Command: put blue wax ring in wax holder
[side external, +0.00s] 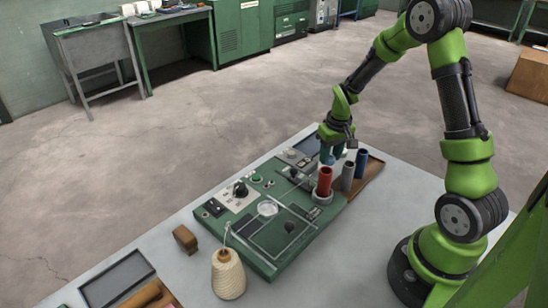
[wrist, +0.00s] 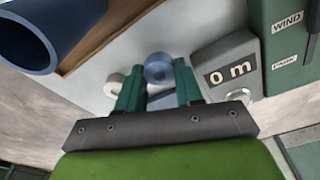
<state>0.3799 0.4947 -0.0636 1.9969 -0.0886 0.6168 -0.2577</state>
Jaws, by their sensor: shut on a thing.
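A white ring (wrist: 112,86) lies just left of the left finger, apart from the blue one. I cannot make out the blue ring in the side view. I cannot single out the wax holder for certain; a grey surface shows below the ring between the fingers.
A red spool (side external: 324,181) stands upright on the machine (side external: 262,262). A grey box reading "0 m" (wrist: 228,70) is close right of the fingers. A yarn cone (side external: 228,275) stands in front.

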